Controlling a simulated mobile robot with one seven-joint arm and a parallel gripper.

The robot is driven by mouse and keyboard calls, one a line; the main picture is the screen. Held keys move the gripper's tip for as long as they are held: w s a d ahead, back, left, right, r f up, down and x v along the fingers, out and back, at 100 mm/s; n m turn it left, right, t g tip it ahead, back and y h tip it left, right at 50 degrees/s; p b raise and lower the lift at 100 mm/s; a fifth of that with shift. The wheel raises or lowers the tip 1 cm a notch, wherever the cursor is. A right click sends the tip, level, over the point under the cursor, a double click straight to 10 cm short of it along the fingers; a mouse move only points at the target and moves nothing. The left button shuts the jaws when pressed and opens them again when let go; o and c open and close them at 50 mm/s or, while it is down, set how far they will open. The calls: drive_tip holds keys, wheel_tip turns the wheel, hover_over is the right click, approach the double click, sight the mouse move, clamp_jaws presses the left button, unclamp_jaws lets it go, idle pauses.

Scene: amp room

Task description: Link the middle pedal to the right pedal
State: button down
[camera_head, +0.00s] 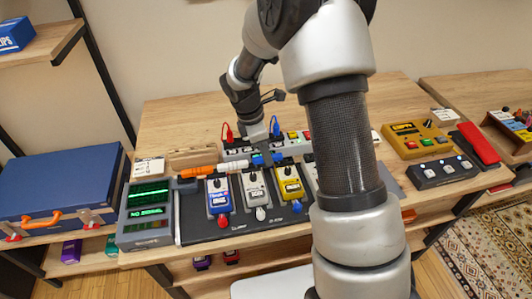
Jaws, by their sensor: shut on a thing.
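Three pedals stand in a row on a dark pedalboard (243,227). The left pedal (219,199) is blue, the middle pedal (255,189) is pale grey, and the right pedal (289,187) is yellow. My gripper (266,154) is above the back edge of the middle and right pedals. It is shut on a small blue piece (259,161) that looks like a cable plug. Its exact shape, and whether it touches a pedal, cannot be told. An orange plug (198,171) and a white plug (235,166) lie in line behind the blue and grey pedals.
A device with green screens (148,213) stands left of the board, and a blue case (62,188) further left. A strip with red and blue cables (227,133) runs behind. My arm hides the board's right part. A yellow box (417,139) and dark switch unit (442,171) stand right.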

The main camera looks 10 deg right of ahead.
drive_tip(key=shift+f, duration=0.25)
idle(0.6)
drive_tip(key=c, duration=1.2)
unclamp_jaws()
drive_tip(key=shift+d+r+p+v, duration=0.1)
drive_tip(key=shift+d+p+v, duration=0.2)
drive_tip(key=shift+p+v, duration=0.8)
drive_tip(key=shift+d+r+p+v, duration=0.1)
drive_tip(key=shift+d+p+v, duration=0.15)
drive_tip(key=shift+p+v, duration=0.8)
drive_tip(key=shift+d+p+v, duration=0.3)
drive_tip(key=shift+p+v, duration=0.5)
drive_tip(key=shift+v, duration=0.5)
